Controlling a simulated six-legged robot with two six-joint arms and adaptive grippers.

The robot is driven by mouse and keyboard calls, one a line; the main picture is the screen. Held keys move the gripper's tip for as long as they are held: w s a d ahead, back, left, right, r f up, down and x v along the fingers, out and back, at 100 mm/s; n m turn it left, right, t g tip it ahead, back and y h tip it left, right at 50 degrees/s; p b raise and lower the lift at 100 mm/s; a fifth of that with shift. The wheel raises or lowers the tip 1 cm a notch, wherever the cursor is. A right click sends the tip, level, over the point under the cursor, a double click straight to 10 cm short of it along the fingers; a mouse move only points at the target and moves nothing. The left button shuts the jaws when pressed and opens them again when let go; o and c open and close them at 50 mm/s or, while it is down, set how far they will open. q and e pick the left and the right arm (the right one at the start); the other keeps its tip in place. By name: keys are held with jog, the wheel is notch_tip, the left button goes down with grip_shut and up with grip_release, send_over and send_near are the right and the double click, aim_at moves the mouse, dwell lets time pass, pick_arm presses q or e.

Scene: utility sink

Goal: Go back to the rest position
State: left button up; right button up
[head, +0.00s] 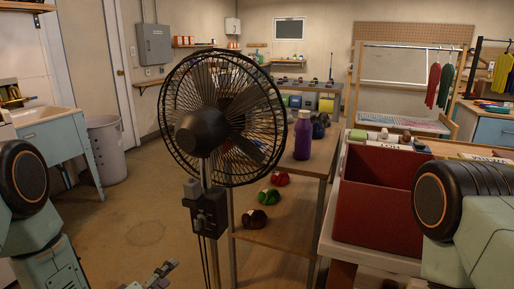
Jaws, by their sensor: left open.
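My left arm comes in at the lower left. Its gripper (162,272) shows at the bottom edge, low over the floor, partly cut off by the frame. Its jaws are open and I see nothing between them. My right arm shows only as a dark joint and pale green links at the right edge. Its gripper is out of the picture.
A black standing fan (205,130) is close in front. Behind it, a wooden shelf table (320,165) bears a purple bottle (303,135). A red bin (378,195) stands at right, a sink (40,115) and grey trash can (107,150) at left. Floor (130,215) is clear between.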

pick_arm(q)
jog(key=s+f+m+g+y, duration=0.3)
jog(key=s+f+m+g, duration=0.4)
jog(key=s+f, duration=0.7)
jog(key=s+d+m+g+y, duration=0.1)
jog(key=s+g, duration=0.6)
jog(key=s, duration=1.4)
jog(key=shift+s+r+m+g, duration=0.25)
jog(key=shift+r+m, duration=0.2)
jog(key=shift+m, duration=0.45)
